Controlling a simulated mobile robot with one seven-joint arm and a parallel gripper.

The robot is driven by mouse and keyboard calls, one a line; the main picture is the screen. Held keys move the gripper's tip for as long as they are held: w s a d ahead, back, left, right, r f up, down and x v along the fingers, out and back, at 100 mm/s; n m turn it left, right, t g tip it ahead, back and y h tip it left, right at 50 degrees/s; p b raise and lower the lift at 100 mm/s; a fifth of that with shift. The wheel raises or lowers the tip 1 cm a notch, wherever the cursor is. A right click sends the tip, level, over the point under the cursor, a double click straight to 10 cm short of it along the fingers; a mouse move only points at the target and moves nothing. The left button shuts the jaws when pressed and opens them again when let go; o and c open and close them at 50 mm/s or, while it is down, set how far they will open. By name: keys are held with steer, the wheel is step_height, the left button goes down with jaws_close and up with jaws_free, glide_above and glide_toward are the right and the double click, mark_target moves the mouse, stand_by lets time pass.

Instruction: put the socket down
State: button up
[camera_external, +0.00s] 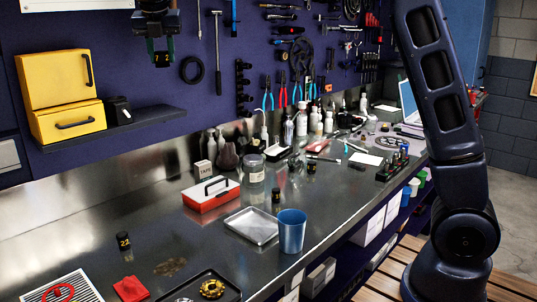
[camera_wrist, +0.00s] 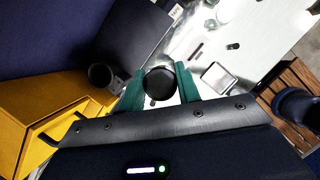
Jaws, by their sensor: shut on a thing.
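My gripper (camera_external: 160,52) is high at the top left of the external view, in front of the pegboard and well above the bench. Its green fingers are shut on a dark socket (camera_external: 162,60) with a pale mark. In the wrist view the round black end of the held socket (camera_wrist: 159,83) sits between the two fingers. Another dark socket (camera_external: 123,241), with a number on its band, stands upright on the steel bench (camera_external: 150,215) at the lower left. Similar dark sockets (camera_external: 276,195) (camera_external: 311,168) stand further right.
A shelf (camera_external: 150,123) with yellow boxes (camera_external: 56,80) juts from the wall below and left of my gripper. A red toolbox (camera_external: 211,196), metal tray (camera_external: 250,226) and blue cup (camera_external: 292,232) stand mid-bench. A socket rack (camera_external: 392,170) is at right. Bare steel lies around the left socket.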

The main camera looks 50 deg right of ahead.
steer(key=s+a+f+n+t+y, duration=0.1)
steer(key=a+f+n, duration=0.15)
steer(key=a, duration=1.35)
steer(key=s+a+f+n+y, duration=0.1)
steer(key=a+n, duration=0.3)
steer(key=a, duration=1.3)
steer(key=shift+m, duration=0.25)
steer(key=f, duration=3.7)
steer(key=shift+s+d+f, duration=0.15)
steer(key=shift+d+f, duration=0.05)
steer(key=shift+f, duration=0.05)
steer(key=shift+f, duration=0.1)
steer(key=o, duration=1)
steer(key=shift+o, duration=0.3)
steer(key=v, duration=1.2)
